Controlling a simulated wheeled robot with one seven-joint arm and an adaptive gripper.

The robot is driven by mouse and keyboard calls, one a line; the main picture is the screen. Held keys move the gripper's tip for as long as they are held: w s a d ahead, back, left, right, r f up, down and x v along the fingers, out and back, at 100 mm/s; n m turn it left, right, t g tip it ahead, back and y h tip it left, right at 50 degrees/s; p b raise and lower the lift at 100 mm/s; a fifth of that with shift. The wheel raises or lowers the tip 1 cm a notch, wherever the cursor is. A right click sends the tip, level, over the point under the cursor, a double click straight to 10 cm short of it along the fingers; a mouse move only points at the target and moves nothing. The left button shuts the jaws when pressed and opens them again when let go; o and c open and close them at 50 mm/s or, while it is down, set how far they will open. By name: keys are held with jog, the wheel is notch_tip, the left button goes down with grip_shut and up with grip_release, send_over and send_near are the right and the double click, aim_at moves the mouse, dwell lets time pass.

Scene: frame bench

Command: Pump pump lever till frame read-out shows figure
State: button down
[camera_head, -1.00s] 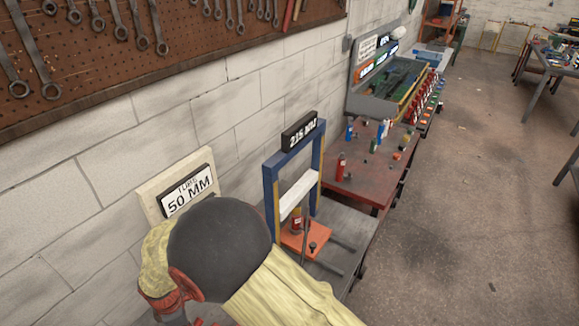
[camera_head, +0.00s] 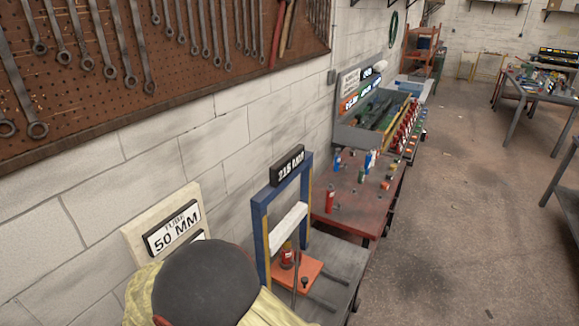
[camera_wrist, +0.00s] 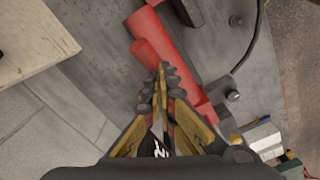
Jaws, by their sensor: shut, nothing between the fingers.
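The blue frame (camera_head: 260,235) stands on the grey bench, with a black read-out (camera_head: 288,165) on top that seems to show 215 MM, slightly blurred. A red jack-like cylinder (camera_head: 287,257) stands on an orange plate (camera_head: 308,270) inside it. In the wrist view, my gripper (camera_wrist: 162,75) is shut and empty, its fingertips over or beside a long red cylinder (camera_wrist: 180,55), probably the pump; I cannot tell if they touch. I cannot make out the pump lever for sure. In the head view my own arm hides the gripper.
A sign reading TUBE 50 MM (camera_head: 172,232) stands against the wall at left. A red-topped table (camera_head: 355,212) with small bottles stands beyond the frame. A pegboard of wrenches (camera_head: 150,60) hangs on the wall. The floor at right (camera_head: 460,220) is clear.

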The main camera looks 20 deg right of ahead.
jog(key=shift+f+b, duration=2.55)
jog(key=shift+f, duration=1.75)
notch_tip(320, 180, up, 9)
jog(key=p, duration=0.5)
jog(key=shift+f, duration=0.15)
jog(key=shift+d+f+b, duration=0.1)
jog(key=shift+f+b, duration=2.4)
jog(key=shift+f, duration=1.9)
jog(key=shift+r+p, duration=2.6)
jog(key=shift+r, duration=1.75)
